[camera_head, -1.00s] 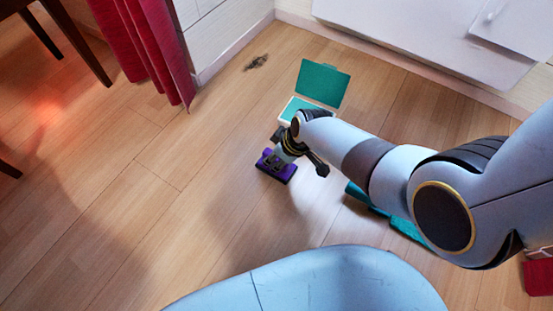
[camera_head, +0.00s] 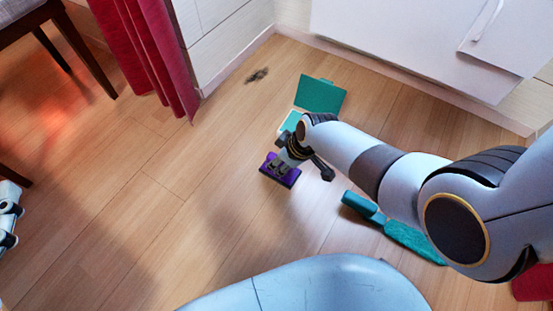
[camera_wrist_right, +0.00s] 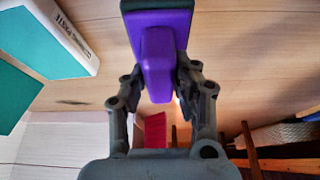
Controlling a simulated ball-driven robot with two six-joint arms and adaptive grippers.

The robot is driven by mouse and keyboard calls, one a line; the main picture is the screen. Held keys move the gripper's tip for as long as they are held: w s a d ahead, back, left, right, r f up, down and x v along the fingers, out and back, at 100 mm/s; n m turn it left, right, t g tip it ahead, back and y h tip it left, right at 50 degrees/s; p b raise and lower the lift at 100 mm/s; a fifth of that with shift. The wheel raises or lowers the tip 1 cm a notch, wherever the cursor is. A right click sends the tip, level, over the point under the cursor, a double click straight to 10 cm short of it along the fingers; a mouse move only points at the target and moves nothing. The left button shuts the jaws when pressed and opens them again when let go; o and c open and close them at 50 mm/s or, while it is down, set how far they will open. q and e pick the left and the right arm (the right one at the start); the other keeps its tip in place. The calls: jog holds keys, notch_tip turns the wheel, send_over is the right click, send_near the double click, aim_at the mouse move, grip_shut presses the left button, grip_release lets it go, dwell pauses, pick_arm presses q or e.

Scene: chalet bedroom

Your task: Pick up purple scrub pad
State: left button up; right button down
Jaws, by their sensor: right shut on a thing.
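The purple scrub pad (camera_head: 287,176) is at the wooden floor in the middle of the head view, with a dark layer along its edge. My right gripper (camera_head: 281,165) is above it and shut on it. In the right wrist view the purple scrub pad (camera_wrist_right: 157,50) sits between the two fingers of my right gripper (camera_wrist_right: 158,85), which press on its narrower raised part. I cannot tell whether the pad touches the floor.
A teal-lidded open box (camera_head: 320,95) stands just behind the pad. A teal brush-like tool (camera_head: 412,240) lies to the right, partly under my arm. A dark smudge (camera_head: 257,75) marks the floor near the wall corner. A red curtain (camera_head: 150,55) hangs at upper left. Floor at left is clear.

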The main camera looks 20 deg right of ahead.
jog(key=s+d+r+p, duration=0.2)
jog(key=shift+d+r, duration=0.35)
jog(key=shift+d, duration=0.05)
pick_arm(q)
jog(key=s+a+f+n+g+y+p, duration=0.1)
jog(key=s+f+g+p, duration=0.3)
jog(key=g, duration=0.7)
jog(key=shift+s+a+f+g, duration=0.35)
jog(key=shift+s+f, duration=0.9)
jog(key=shift+s, duration=0.5)
pick_arm(e)
jog(key=s+d+r, duration=0.3)
jog(key=s+d, duration=0.1)
jog(key=d, duration=0.1)
jog(key=shift+s+d+r, duration=0.2)
jog(key=shift+s+r, duration=0.05)
jog(key=shift+r, duration=0.1)
